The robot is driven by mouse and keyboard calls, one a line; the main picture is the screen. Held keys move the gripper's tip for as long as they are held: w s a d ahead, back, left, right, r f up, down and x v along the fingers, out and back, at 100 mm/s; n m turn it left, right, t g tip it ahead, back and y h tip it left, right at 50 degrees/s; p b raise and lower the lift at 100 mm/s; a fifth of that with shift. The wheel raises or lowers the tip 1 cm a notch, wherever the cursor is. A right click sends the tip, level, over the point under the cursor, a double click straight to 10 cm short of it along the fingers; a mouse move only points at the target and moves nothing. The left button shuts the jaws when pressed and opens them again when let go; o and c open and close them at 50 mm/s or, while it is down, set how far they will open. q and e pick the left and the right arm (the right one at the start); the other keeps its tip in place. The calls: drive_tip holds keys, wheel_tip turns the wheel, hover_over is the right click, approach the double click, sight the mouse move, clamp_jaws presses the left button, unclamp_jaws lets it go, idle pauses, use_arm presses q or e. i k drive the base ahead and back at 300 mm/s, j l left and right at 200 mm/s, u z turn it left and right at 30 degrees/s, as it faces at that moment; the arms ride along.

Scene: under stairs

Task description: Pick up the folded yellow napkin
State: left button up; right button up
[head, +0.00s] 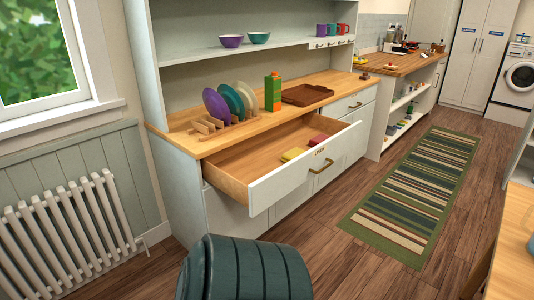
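The folded yellow napkin (293,155) lies inside an open drawer (235,168) of the pale hutch, towards the drawer's right part. A folded red napkin (319,140) lies just behind it and to its right in the same drawer. The drawer is pulled well out, and its white front has a brass handle (321,167) and a small label. The drawer front stands close to the yellow napkin's near side. Neither of my grippers shows in the head view.
A dark green ribbed, rounded object (245,270) stands at the bottom centre, before the drawer. The wooden counter holds a plate rack (215,127), a green carton (273,92) and a brown tray (307,95). A radiator (70,235) is at left. A striped rug (415,195) lies right.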

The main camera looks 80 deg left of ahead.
sight(287, 157)
drive_tip(key=u, duration=2.25)
